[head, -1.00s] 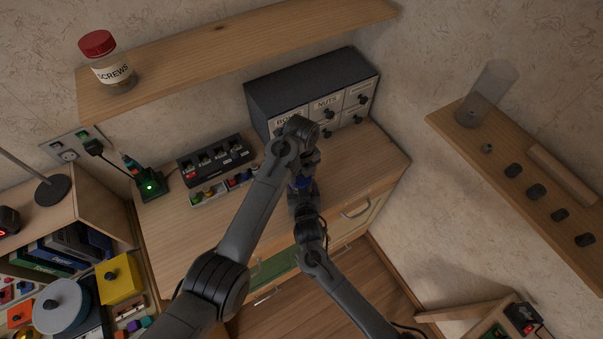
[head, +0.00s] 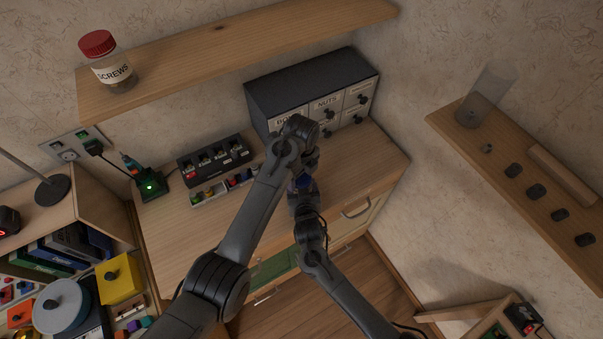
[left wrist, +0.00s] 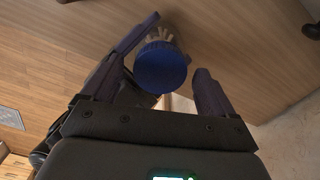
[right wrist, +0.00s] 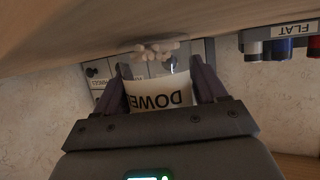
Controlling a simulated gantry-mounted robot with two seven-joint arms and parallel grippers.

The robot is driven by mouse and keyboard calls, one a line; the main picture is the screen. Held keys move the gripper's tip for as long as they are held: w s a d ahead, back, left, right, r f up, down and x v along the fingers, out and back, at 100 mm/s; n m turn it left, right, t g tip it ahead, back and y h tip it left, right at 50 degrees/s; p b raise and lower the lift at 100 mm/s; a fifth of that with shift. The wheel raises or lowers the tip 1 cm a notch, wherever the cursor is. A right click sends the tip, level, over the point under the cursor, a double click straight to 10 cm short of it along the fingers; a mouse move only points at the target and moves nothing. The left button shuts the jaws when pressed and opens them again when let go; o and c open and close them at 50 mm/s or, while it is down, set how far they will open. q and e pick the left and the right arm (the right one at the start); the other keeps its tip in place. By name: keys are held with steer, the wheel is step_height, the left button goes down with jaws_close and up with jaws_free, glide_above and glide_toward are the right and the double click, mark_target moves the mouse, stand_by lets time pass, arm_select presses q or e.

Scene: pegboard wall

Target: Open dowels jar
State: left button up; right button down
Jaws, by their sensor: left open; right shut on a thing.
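The dowels jar has a blue lid (left wrist: 161,67) and a pale label reading "DOWE", upside down in the right wrist view (right wrist: 160,96). Pale dowels show inside it. My right gripper (right wrist: 158,66) is shut on the jar's body, a finger on each side of the label. My left gripper (left wrist: 178,47) is open, its fingers on either side of the blue lid with a visible gap at the right finger. In the head view the lid (head: 304,182) is a small blue patch between my two grippers, and the arms hide most of the jar.
A wooden desk (head: 350,170) lies beneath the grippers. A dark drawer cabinet (head: 300,85) stands behind, with a switch box (head: 215,160) to its left. A red-lidded screws jar (head: 112,70) stands on the upper shelf. A right shelf (head: 500,155) holds a clear cylinder (head: 488,92).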

arm_select(q)
step_height(320, 180, up, 4)
steer(key=shift+f, duration=0.15)
steer(key=shift+r, duration=0.25)
steer(key=shift+c, duration=0.4)
step_height(320, 180, up, 3)
steer(key=shift+f+m, duration=0.2)
steer(key=shift+m, duration=0.9)
steer(key=shift+r+m, duration=0.3)
steer(key=shift+m, duration=0.3)
steer(key=shift+f, duration=3.85)
steer(key=shift+c, duration=0.2)
steer(key=c, duration=1)
steer(key=n, duration=0.3)
steer(key=shift+c, duration=0.2)
